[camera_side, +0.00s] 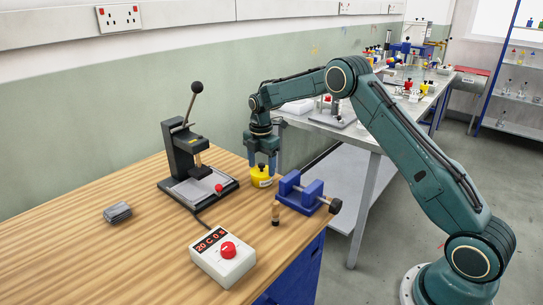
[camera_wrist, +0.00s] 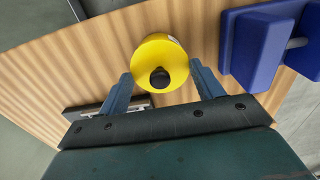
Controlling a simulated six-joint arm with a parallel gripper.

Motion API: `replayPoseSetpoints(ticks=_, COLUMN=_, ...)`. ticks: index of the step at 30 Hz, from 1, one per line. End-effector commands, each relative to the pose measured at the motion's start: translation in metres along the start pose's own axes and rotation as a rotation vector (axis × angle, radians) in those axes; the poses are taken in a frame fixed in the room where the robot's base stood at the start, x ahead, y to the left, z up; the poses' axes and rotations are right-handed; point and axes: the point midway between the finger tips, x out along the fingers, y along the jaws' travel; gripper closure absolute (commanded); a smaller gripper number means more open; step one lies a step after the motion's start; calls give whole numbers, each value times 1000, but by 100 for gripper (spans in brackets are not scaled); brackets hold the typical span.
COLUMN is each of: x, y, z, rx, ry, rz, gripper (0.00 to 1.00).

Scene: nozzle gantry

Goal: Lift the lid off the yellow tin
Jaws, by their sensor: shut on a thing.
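The yellow tin (camera_side: 262,180) stands on the wooden bench near its right edge, with a pale label on its side. In the wrist view its round yellow lid (camera_wrist: 150,58) carries a black knob (camera_wrist: 159,78). My gripper (camera_side: 262,165) points down over the tin, with one blue finger on each side of the lid. In the wrist view the fingers of my gripper (camera_wrist: 161,73) flank the lid's rim, shut on it. The seam between lid and tin is too small to make out, and I see no gap there.
A blue vise (camera_side: 300,192) stands close to the right of the tin, with a small wooden-handled piece (camera_side: 276,213) in front. A black lever press (camera_side: 183,155) stands to the left. A white control box (camera_side: 222,262) sits at the front. The bench's left is mostly clear.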

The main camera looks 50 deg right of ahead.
Motion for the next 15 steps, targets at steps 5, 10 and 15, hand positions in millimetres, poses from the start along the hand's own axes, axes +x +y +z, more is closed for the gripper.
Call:
replayPoseSetpoints(ticks=5, x=-6, y=0, z=0, rx=0, ry=-1, rz=2, gripper=55)
replayPoseSetpoints(ticks=10, x=-20, y=1, z=0, rx=0, ry=-1, rz=3, gripper=55)
replayPoseSetpoints(ticks=15, x=-45, y=1, z=0, rx=0, ry=-1, rz=4, gripper=55)
